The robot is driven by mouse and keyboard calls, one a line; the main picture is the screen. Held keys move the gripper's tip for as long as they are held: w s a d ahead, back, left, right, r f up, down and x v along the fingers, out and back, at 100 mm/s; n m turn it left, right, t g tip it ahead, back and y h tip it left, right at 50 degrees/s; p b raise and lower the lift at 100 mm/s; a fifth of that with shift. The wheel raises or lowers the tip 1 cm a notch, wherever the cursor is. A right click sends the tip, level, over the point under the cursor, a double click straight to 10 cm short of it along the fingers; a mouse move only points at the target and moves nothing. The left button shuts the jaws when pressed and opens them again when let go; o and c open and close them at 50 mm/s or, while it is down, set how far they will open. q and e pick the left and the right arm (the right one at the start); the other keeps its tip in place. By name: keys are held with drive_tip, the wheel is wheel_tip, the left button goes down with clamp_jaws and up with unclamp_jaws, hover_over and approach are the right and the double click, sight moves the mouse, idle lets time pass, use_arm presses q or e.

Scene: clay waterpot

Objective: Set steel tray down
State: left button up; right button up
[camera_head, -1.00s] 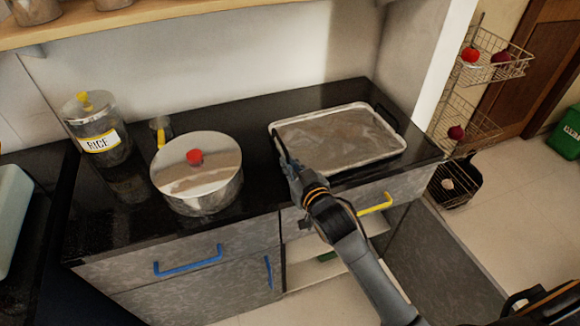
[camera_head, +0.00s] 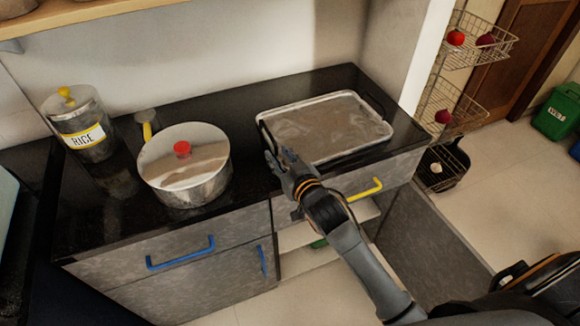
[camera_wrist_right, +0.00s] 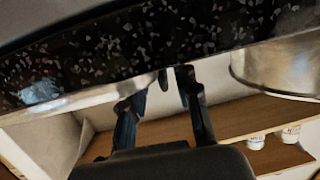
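The steel tray (camera_head: 330,122), a shallow grey rectangle with a pale rim and dark end handles, lies flat on the black countertop (camera_head: 245,95), right of the pot. My right gripper (camera_head: 279,158) is at the tray's near left corner, by its left handle (camera_head: 264,134). In the right wrist view the two fingers (camera_wrist_right: 162,85) stand apart, with a gap between them. A small dark piece shows near their tips, perhaps the handle; I cannot tell whether they touch it. My left gripper is not in view.
A lidded steel pot (camera_head: 185,180) with a red knob stands left of the tray. A rice jar (camera_head: 82,125) stands farther left. A wall bounds the counter behind. Drawers with blue (camera_head: 182,254) and yellow (camera_head: 364,190) handles are below. A wire rack (camera_head: 470,60) stands at right.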

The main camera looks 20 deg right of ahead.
drive_tip(key=v, duration=1.1)
drive_tip(key=shift+d+r, duration=0.1)
